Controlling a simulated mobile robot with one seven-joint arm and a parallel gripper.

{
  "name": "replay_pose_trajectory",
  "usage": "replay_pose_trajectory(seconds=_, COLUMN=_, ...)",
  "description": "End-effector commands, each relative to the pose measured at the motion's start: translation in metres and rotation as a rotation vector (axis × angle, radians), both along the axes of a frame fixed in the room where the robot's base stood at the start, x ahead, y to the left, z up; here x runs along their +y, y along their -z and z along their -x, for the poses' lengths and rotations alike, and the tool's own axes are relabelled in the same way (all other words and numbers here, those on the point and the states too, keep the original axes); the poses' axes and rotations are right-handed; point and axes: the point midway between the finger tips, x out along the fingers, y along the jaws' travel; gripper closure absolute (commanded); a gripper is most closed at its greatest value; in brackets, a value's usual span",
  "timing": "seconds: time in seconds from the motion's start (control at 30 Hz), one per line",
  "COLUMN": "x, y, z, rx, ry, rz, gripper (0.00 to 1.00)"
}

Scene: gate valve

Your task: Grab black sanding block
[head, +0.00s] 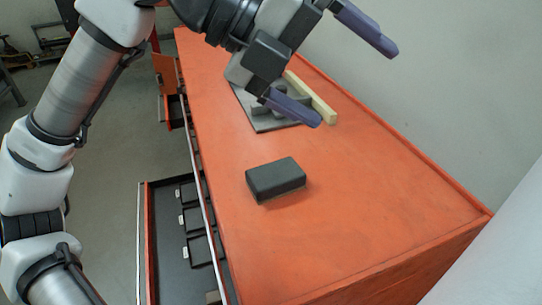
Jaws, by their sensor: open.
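The black sanding block (275,180) lies flat on the orange bench top (350,220), near the middle of the head view. Nothing touches it from above. My gripper (345,75) is open, with its two purple-grey fingers spread wide apart. It is above and beyond the block in the picture, apart from it and empty. The lower left finger hangs over a grey object behind the block and partly hides it.
A dark grey flat piece with a raised part (268,122) and a pale wooden strip (318,100) lie behind the block. Open drawers (190,235) stick out from the bench's left side. A wall (450,90) runs along the right. The bench's right front is clear.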

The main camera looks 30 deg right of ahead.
Motion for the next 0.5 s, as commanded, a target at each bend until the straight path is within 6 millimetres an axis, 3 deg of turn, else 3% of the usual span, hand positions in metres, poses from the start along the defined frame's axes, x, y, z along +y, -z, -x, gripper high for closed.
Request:
replay_pose_trajectory(seconds=0.03, x=-0.015, y=0.015, z=-0.010, rx=-0.040, ry=-0.058, rz=-0.160, gripper=0.00)
replay_pose_trajectory(seconds=0.1, x=-0.024, y=0.039, z=-0.030, rx=-0.091, ry=-0.163, rz=-0.372, gripper=0.00)
replay_pose_trajectory(seconds=0.2, x=-0.026, y=0.064, z=-0.058, rx=-0.165, ry=-0.322, rz=-0.627, gripper=0.00)
replay_pose_trajectory(seconds=0.33, x=-0.016, y=0.078, z=-0.088, rx=-0.240, ry=-0.506, rz=-0.852, gripper=0.00)
replay_pose_trajectory(seconds=0.5, x=-0.006, y=0.084, z=-0.106, rx=-0.291, ry=-0.632, rz=-0.983, gripper=0.00)
